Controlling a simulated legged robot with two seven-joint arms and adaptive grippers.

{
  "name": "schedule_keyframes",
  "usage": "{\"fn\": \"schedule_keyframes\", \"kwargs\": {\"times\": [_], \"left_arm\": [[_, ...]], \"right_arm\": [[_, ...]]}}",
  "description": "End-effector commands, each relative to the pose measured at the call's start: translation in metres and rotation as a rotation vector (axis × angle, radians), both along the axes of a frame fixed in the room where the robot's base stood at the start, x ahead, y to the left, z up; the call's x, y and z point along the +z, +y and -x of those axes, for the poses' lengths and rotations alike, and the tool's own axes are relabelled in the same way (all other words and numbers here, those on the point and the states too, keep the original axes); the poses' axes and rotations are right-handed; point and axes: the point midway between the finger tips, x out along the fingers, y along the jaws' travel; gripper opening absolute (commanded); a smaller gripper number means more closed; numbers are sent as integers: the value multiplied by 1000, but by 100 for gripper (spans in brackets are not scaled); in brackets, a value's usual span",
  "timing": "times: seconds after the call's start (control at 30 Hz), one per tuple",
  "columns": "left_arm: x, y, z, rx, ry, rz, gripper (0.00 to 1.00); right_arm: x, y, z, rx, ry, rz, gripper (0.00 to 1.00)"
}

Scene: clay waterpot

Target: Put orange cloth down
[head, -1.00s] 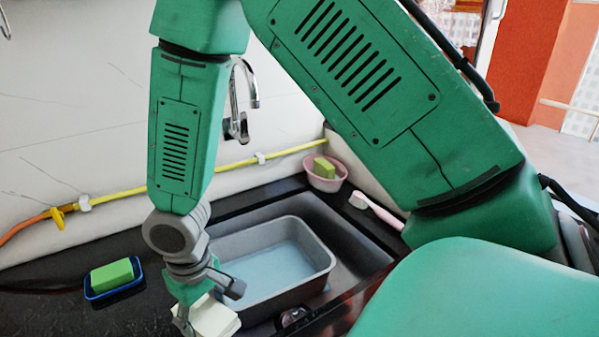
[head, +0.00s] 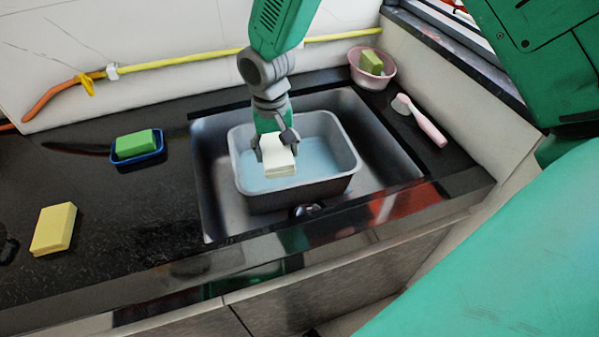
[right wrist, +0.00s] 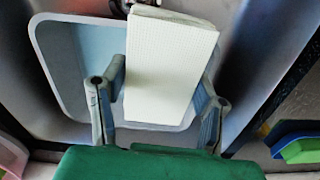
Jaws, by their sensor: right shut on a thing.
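I see no orange cloth in either view. My right gripper (head: 276,148) is shut on a white, block-like thing (head: 280,160) with a finely textured face. It holds the white thing over the grey basin (head: 352,160), which has pale blue water or a blue floor inside. The right wrist view shows the white thing (right wrist: 168,75) between the two fingers of my right gripper (right wrist: 160,90), with the basin (right wrist: 45,65) behind it. Whether the white thing touches the basin's contents is unclear. My left gripper is out of view.
The basin sits in a steel sink (head: 215,190) in a black counter (head: 110,230). A yellow sponge (head: 53,228) and a blue dish (head: 160,153) with a green sponge (head: 136,142) lie left. A pink bowl (head: 388,77) and a pink-handled brush (head: 420,120) stand right.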

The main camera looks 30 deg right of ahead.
Motion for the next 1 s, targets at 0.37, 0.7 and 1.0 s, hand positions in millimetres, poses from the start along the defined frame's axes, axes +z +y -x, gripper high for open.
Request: {"fn": "schedule_keyframes", "kwargs": {"times": [0.37,0.7,1.0], "left_arm": [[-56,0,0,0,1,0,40],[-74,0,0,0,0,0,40],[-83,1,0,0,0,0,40]], "right_arm": [[-80,-17,-67,-276,-3,-26,32],[-117,-17,-77,-320,-2,-30,32],[-165,-18,-77,-319,-4,-31,32]]}}
